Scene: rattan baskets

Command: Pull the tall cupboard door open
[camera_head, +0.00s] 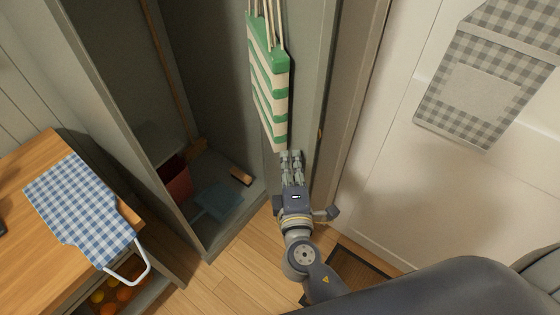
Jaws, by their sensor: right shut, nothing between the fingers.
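The tall cupboard (120,110) stands open in the middle of the view, its inside visible. A grey-green panel (307,95), which looks like its door swung outward, is on the right side of the opening. A green-and-white striped bag (268,85) hangs in front of this panel. My right gripper (291,157) is shut and empty, just below the bag and in front of the panel's lower part. I cannot tell whether it touches the panel or the bag. No door handle is clearly visible. My left gripper is not in view.
Inside the cupboard are a red bucket (176,183), a blue dustpan (219,201), a brush (241,176) and a broom. A wooden counter (35,240) with a checked cloth (83,208) is at left. A white door (450,190) with a hanging checked cloth (485,85) is at right.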

